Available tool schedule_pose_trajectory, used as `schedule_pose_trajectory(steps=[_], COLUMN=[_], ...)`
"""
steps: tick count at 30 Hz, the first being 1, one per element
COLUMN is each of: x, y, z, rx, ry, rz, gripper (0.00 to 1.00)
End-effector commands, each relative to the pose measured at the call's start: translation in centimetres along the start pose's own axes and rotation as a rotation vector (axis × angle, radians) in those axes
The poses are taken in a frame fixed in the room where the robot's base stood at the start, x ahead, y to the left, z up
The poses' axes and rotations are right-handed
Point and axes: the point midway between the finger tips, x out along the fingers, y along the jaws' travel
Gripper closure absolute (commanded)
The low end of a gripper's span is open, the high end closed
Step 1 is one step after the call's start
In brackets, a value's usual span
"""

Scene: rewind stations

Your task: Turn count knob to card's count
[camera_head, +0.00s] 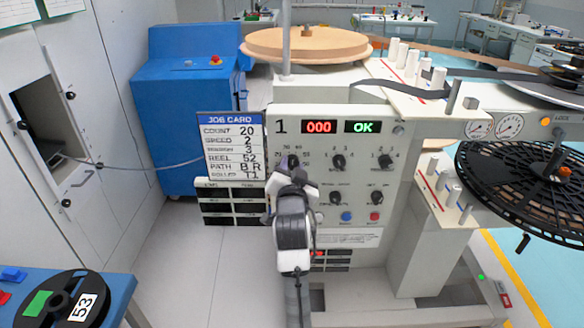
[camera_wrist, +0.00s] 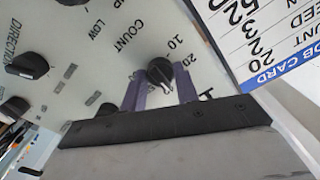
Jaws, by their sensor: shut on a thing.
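The job card (camera_head: 231,145) hangs at the panel's left side and reads COUNT 20; part of it also shows upside down in the wrist view (camera_wrist: 270,40). The black count knob (camera_wrist: 160,71) is labelled COUNT, with marks 10 and 20 beside it. My gripper (camera_wrist: 161,90) is shut on the count knob, one purple finger on each side. In the head view my gripper (camera_head: 291,171) covers the panel's upper left knob position. I cannot tell for certain which mark the knob points to.
The panel (camera_head: 360,220) bears the number 1, a red display (camera_head: 319,127) reading 000 and a green OK display (camera_head: 362,127). Other black knobs sit close by, including DIRECTION (camera_wrist: 27,65). A blue cabinet (camera_head: 180,120) stands behind left.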

Motion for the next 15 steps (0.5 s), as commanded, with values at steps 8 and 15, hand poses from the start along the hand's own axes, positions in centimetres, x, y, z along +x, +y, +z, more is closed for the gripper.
schedule_pose_trajectory(steps=[8, 15], x=[0.0, 0.0], y=[0.02, 0.1], z=[0.06, 0.03], rx=[-0.264, -0.491], ry=[-0.002, -0.002], rz=[0.0, 0.0], gripper=[0.93, 0.93])
